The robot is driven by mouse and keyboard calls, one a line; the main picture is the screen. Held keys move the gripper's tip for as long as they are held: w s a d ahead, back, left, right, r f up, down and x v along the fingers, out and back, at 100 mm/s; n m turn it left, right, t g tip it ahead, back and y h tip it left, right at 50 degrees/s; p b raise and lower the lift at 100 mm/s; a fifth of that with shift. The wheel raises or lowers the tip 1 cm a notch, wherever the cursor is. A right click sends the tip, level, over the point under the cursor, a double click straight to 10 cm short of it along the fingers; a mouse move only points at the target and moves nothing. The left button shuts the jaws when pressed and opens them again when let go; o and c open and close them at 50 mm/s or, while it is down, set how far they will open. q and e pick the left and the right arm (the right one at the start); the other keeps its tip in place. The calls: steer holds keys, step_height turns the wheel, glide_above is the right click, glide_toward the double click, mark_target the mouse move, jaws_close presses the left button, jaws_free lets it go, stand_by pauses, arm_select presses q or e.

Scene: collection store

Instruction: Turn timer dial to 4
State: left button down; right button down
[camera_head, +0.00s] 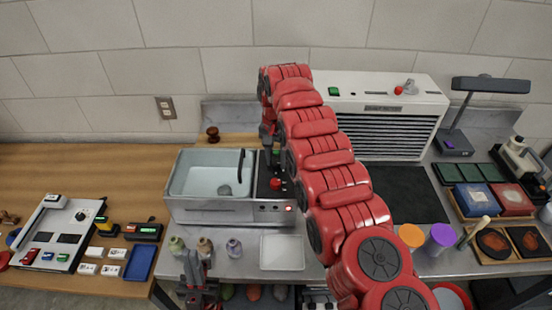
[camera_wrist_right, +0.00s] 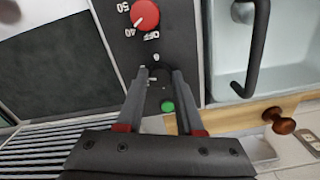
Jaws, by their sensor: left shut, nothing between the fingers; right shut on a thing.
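The water bath unit (camera_head: 212,208) has a black control panel (camera_head: 264,190) on its right side. In the right wrist view, a red knob (camera_wrist_right: 145,15) on this panel is beside the marks 40, 50 and OFF. My right gripper (camera_wrist_right: 159,74) is farther along the panel, below a 0 mark, shut on a small dark dial that its fingers mostly hide. The dial's pointer and setting cannot be read. A green button (camera_wrist_right: 167,106) is beside the fingers. In the head view, my right gripper (camera_head: 269,145) is at the panel's back end. My left gripper (camera_head: 194,262) is shut and empty at the bottom.
The basin (camera_head: 208,180) has a dark upright handle (camera_head: 240,165). A white louvred unit (camera_head: 385,110) stands to the right, behind my right arm. A white tray (camera_head: 282,252) and small bottles (camera_head: 205,247) lie in front. The wooden bench (camera_head: 90,170) is partly clear.

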mark_target(276, 163)
steer(key=shift+w+r+m, duration=0.1)
steer(key=shift+r+m, duration=0.05)
steer(key=shift+m, duration=1.05)
steer(key=c, duration=0.5)
jaws_free()
steer(key=shift+c, duration=0.2)
step_height(276, 163, up, 17)
steer(key=p, duration=1.5)
steer(key=shift+r, duration=0.15)
